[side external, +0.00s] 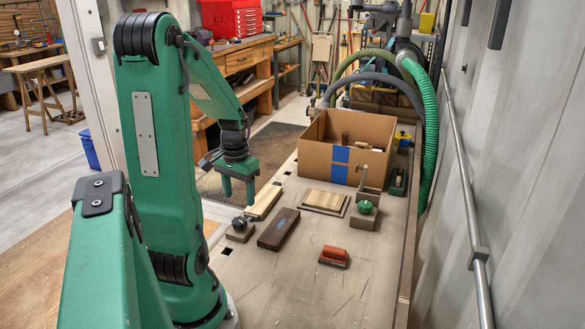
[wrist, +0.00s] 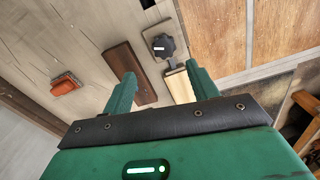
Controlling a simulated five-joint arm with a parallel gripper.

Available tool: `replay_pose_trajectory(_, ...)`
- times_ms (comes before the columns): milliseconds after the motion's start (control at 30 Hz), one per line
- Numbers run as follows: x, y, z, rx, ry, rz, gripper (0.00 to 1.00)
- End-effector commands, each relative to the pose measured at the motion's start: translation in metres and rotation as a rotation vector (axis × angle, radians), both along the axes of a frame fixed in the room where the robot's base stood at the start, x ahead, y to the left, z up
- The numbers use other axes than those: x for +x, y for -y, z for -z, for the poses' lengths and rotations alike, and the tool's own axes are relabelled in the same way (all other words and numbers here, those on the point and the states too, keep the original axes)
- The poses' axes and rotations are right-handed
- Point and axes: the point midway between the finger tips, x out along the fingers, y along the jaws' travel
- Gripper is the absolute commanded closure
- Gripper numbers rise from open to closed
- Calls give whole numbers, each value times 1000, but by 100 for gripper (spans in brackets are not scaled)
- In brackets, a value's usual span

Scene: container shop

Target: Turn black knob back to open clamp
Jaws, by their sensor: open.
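The black knob (side external: 239,223) sits on top of a small grey clamp block on the bench, near its left edge. It also shows in the wrist view (wrist: 163,46), beyond and between my fingertips, with a white mark on it. A light wood piece (side external: 264,201) lies with its near end close to the clamp block; I cannot tell whether it is gripped. My gripper (side external: 238,199) is open and empty, fingers pointing down, above the bench and apart from the knob. Both green fingers show in the wrist view (wrist: 162,70).
A dark wood block (side external: 279,229) lies right of the clamp. A cardboard box (side external: 382,163) stands behind. The bench front is mostly clear.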

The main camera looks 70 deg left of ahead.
Motion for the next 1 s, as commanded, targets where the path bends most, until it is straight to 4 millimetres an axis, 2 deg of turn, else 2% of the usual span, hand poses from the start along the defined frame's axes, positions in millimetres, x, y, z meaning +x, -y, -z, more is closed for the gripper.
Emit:
replay_pose_trajectory(133, -6, -6, 5, -12, -8, -18, 41)
replay_pose_trajectory(533, -6, -6, 15, -12, -8, -17, 41)
replay_pose_trajectory(1000, -6, -5, 64, -14, -10, -17, 41)
